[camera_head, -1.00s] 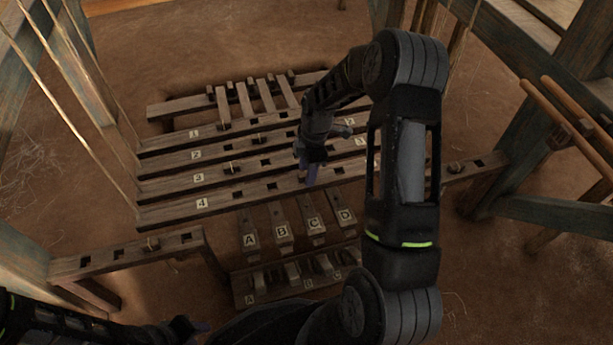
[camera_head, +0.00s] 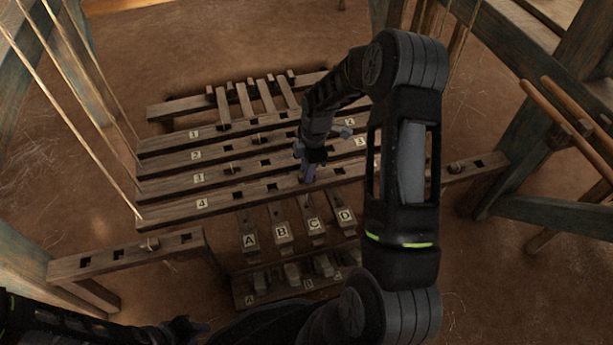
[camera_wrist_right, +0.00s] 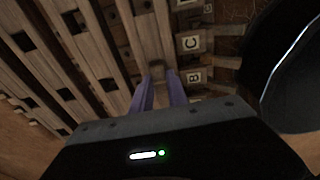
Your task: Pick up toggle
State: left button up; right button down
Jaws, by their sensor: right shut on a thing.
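My right gripper (camera_head: 307,178) reaches down to the right part of the beam marked 4 (camera_head: 160,214) in the head view. In the right wrist view its two purple fingers (camera_wrist_right: 158,78) are shut on a small wooden toggle (camera_wrist_right: 157,70) at that beam; the fingers hide much of it. Other small toggles stand in beam slots, one on the beam marked 3 (camera_head: 233,168). My left gripper (camera_head: 190,327) is at the lower left, away from the beams, dark and partly hidden, and its jaw state is unclear.
Treadles labelled A to D (camera_head: 281,232) lie in front of beam 4, with a slotted rack (camera_head: 290,289) nearer me. A low slotted rail (camera_head: 125,253) stands at left and another (camera_head: 480,163) at right. Cords (camera_head: 80,125) hang at left.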

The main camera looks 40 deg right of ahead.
notch_tip(320, 180, up, 10)
jog(key=p, duration=0.3)
dwell(0.3)
jog(key=shift+a, duration=0.1)
dwell(0.4)
jog(key=a+r+m, duration=0.8)
jog(key=a+r, duration=0.7)
jog(key=a, duration=0.2)
jog(key=shift+s+r+t+h, duration=0.25)
jog(key=shift+r+t+h, duration=0.05)
jog(key=shift+t+h, duration=0.1)
